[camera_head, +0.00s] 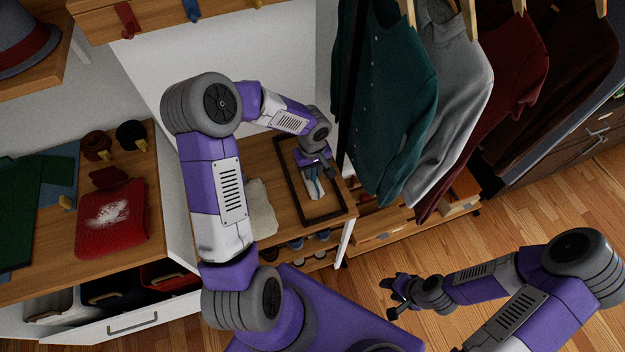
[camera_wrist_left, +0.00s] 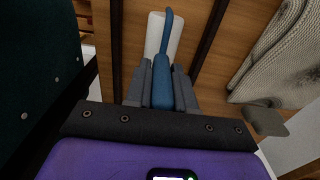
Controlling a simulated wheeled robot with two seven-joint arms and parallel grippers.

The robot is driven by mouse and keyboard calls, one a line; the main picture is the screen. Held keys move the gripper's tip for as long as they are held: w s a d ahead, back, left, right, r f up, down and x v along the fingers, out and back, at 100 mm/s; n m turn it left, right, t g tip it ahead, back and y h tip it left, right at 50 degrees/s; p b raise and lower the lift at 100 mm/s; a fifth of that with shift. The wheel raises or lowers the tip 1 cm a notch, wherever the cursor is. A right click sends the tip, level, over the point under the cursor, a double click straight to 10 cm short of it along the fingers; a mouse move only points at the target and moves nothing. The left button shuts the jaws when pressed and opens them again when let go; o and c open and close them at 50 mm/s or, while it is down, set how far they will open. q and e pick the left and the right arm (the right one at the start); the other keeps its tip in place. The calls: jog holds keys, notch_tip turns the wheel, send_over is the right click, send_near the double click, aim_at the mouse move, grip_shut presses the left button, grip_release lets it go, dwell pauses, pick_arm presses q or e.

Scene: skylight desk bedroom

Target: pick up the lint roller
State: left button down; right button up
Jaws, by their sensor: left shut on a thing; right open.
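The lint roller (camera_head: 315,190) has a white roll and a blue handle. It lies over the dark-rimmed tray (camera_head: 325,216) on the wooden bench top. In the left wrist view its blue handle (camera_wrist_left: 162,78) sits between the two grey fingers, with the white roll beyond. My left gripper (camera_head: 314,163) is shut on the handle; the left wrist view shows its fingers (camera_wrist_left: 162,90) on both sides. I cannot tell whether the roller touches the tray floor. My right gripper (camera_head: 398,296) is open and empty above the floor at the lower right.
A cream knitted cloth (camera_head: 261,209) lies left of the tray. Hanging shirts (camera_head: 388,100) crowd close to the right of my left gripper. A desk with a red folded garment (camera_head: 112,218) stands at left. Shoes sit beneath the bench top. Open wooden floor is at right.

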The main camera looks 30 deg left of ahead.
pick_arm(q)
jog(key=shift+r, duration=0.1)
notch_tip(320, 180, up, 10)
jog(key=shift+f+p, duration=0.1)
jog(key=shift+p, duration=0.9)
